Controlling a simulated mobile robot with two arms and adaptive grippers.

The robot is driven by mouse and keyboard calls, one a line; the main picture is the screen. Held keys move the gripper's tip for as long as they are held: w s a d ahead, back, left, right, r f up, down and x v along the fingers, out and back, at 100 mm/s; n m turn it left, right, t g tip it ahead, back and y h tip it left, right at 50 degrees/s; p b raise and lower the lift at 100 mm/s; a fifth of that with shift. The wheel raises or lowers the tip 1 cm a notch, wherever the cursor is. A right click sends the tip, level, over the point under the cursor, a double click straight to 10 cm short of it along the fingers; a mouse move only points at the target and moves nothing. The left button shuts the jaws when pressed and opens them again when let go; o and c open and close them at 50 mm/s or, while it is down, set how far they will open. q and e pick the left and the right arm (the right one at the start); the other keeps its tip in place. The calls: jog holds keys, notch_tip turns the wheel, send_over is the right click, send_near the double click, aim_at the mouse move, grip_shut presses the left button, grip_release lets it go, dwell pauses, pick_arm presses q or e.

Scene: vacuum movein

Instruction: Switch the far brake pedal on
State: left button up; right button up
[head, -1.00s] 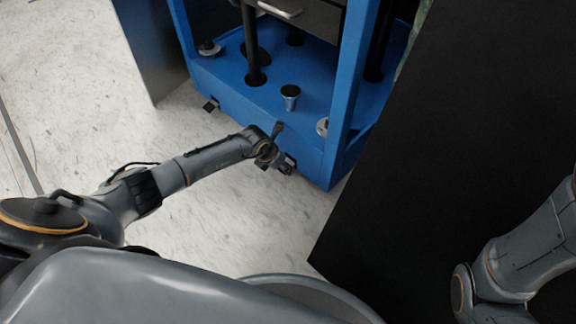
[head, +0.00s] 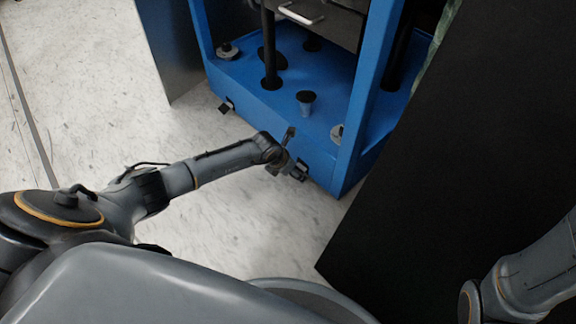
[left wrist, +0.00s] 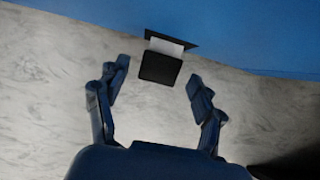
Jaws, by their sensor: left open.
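The blue cart frame (head: 262,98) stands on the floor and has two small dark brake pedals low on its front side. One pedal (head: 227,107) is toward the left corner, with nothing near it. The other pedal (head: 301,169) is toward the right corner, right by my left gripper (head: 284,170). In the left wrist view a black pedal (left wrist: 160,67) with a pale strip above it juts from the blue base, centred between the open fingertips of my left gripper (left wrist: 158,76). My right gripper is out of view.
A large black panel (head: 440,190) stands on the right, close to the cart. A grey panel (head: 172,45) stands behind left. Pale floor (head: 100,100) is open to the left and in front of the cart.

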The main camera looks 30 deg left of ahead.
pick_arm(q)
jog(key=v, duration=1.1)
jog(key=shift+s+r, duration=0.2)
jog(key=shift+r, duration=0.1)
jog(key=shift+a, duration=0.1)
